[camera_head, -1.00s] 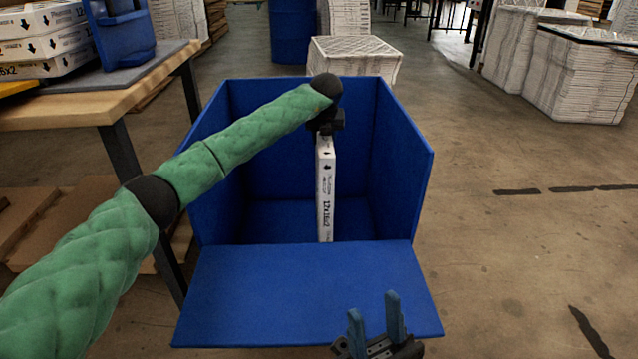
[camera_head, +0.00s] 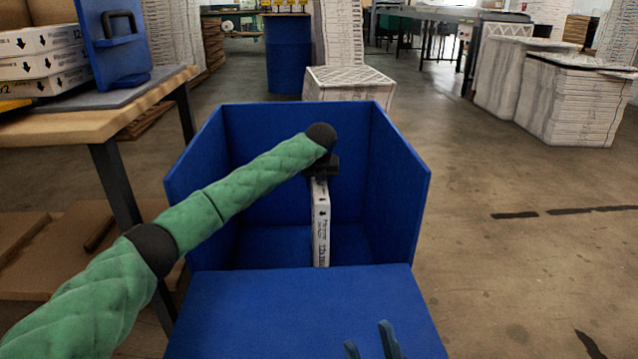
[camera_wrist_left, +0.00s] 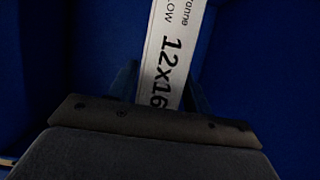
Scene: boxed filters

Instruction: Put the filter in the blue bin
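The filter (camera_head: 321,222) is a thin white box with black print, standing upright on its narrow side inside the blue bin (camera_head: 399,190). My left gripper (camera_head: 320,172) reaches over the bin and is at the filter's top end. In the left wrist view the filter (camera_wrist_left: 172,50) runs between the two dark fingers, which appear closed on its sides. Whether the filter's lower end touches the bin floor is hard to tell. My right gripper (camera_head: 370,345) is empty at the bottom edge, in front of the bin's lowered front flap, with its two blue fingers apart.
A wooden workbench (camera_head: 95,120) with stacked filter boxes (camera_head: 42,58) and a blue fixture (camera_head: 112,45) stands at the left. A blue barrel (camera_head: 294,55) and wrapped stacks (camera_head: 572,100) are behind. The floor right of the bin is clear.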

